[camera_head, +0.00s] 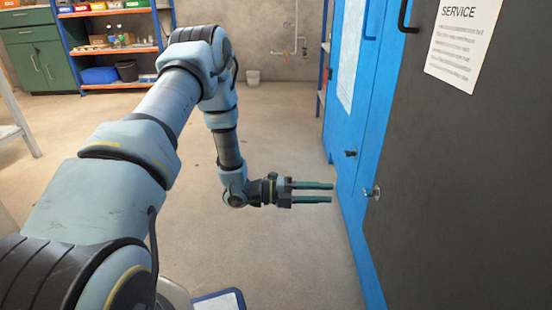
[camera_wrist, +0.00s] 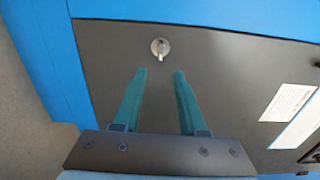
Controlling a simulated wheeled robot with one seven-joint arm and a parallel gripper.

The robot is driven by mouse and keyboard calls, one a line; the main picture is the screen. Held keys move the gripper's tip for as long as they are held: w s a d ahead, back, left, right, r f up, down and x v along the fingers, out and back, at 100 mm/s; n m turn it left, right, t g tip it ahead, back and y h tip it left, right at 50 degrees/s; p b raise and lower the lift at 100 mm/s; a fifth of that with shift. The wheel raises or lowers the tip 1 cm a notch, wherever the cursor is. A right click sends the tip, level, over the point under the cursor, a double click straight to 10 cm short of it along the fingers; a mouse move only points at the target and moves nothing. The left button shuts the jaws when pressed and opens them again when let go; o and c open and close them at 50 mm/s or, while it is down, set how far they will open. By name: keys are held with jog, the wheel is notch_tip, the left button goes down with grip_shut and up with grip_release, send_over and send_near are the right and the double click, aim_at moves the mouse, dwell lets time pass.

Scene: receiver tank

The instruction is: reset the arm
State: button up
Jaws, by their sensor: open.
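My gripper (camera_head: 331,192) is at the end of my arm, with its two green fingers apart and nothing between them. It points right toward the blue and dark grey cabinet. In the wrist view, the open fingertips (camera_wrist: 160,72) lie just below a small metal knob or latch (camera_wrist: 160,48) on the dark panel (camera_wrist: 230,75). A metal latch also shows on the cabinet in the head view (camera_head: 371,192), with a visible gap between it and the fingers.
The cabinet's blue frame (camera_head: 352,215) and dark door (camera_head: 460,180) fill the right side. A SERVICE sign (camera_head: 463,40) is on the door. A second latch (camera_head: 350,153) sits farther back. Shelves (camera_head: 110,50) and a green cabinet (camera_head: 40,55) stand behind. The floor (camera_head: 285,130) between is clear.

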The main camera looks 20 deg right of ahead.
jog(key=w+a+r+n+t+y+p, duration=0.2)
jog(key=w+a+r+n+t+y, duration=0.15)
jog(key=w+n+t, duration=0.35)
jog(key=w+a+r+n+t+y+p, duration=0.25)
jog(key=w+a+r+n, duration=0.2)
jog(key=w, duration=0.45)
jog(key=a+r+n+t+y+p, duration=0.15)
jog(key=a+r+n+y, duration=0.25)
jog(key=a+n, duration=0.55)
jog(key=a+r+n+t+y+p, duration=0.15)
jog(key=a+r+n+y, duration=0.35)
jog(key=a, duration=0.7)
jog(key=s+a+r+n+g+y+p, duration=0.1)
jog(key=s+a+r+n+g+p, duration=0.15)
jog(key=s+a+n, duration=0.4)
jog(key=s+a+r+n+g+y+p, duration=0.1)
jog(key=s+a+r+n+g, duration=0.2)
jog(key=s+n, duration=0.55)
notch_tip(320, 180, up, 37)
jog(key=m+t+p, duration=0.1)
jog(key=p, duration=3.5)
jog(key=shift+s+r+m+p, duration=0.2)
jog(key=shift+s+m+p, duration=0.15)
jog(key=shift+m, duration=0.05)
